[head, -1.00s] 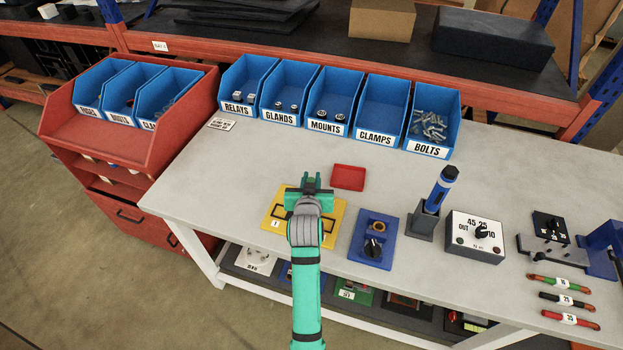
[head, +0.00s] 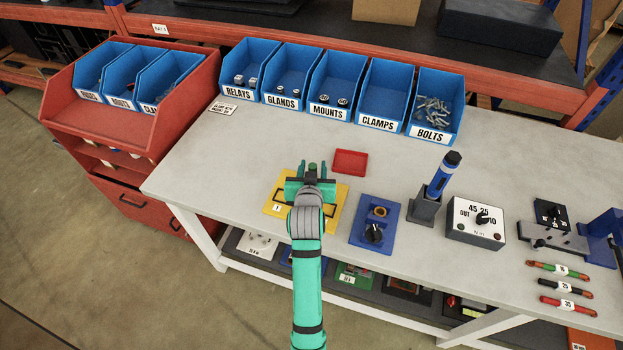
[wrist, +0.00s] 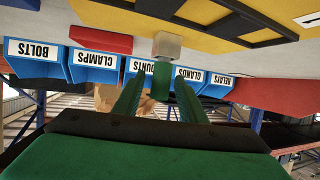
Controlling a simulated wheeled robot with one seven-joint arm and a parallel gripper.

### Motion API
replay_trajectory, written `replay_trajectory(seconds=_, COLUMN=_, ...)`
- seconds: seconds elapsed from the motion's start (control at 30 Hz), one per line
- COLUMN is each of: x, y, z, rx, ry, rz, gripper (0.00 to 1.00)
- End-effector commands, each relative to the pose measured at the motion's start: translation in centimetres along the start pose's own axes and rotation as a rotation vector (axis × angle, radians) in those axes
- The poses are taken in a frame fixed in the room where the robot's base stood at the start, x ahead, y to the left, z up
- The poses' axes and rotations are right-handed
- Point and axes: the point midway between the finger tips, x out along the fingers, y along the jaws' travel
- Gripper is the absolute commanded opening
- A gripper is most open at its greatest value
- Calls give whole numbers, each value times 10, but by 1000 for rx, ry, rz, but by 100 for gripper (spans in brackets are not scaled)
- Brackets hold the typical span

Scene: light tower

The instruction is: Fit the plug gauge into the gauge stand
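My gripper (head: 312,168) is over the far edge of the yellow board (head: 274,208). In the wrist view its two green fingers (wrist: 160,92) are apart, with a darker green upright piece (wrist: 162,80) between them. That piece ends in a pale grey block (wrist: 167,46) beside the yellow board; it may be the plug gauge's handle, and I see gaps on both sides of it. No part is labelled as the gauge stand. A blue fixture (head: 361,235) with a brass ring and a black knob stands right of the board.
A red tray (head: 350,161) lies just beyond my gripper. Blue labelled bins (head: 335,88) line the back. A dark holder with a blue tool (head: 425,207), a meter box (head: 475,228) and labelled coloured rods (head: 565,288) are at the right.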

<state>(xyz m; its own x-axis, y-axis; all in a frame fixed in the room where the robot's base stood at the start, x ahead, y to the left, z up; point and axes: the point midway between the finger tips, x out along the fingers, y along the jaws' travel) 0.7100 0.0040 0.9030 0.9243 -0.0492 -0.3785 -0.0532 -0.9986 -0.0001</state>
Motion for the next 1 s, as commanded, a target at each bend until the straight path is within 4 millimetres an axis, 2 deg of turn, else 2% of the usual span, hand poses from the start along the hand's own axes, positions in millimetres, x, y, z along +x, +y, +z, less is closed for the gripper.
replay_trajectory(seconds=0.2, x=-46, y=0, z=0, rx=0, ry=1, rz=0, gripper=38)
replay_trajectory(seconds=0.43, x=-81, y=0, z=0, rx=0, ry=0, rz=0, gripper=38)
replay_trajectory(seconds=0.6, x=-92, y=0, z=0, rx=0, ry=-1, rz=0, gripper=38)
replay_trajectory(seconds=1.0, x=-93, y=0, z=0, rx=0, ry=-1, rz=0, gripper=38)
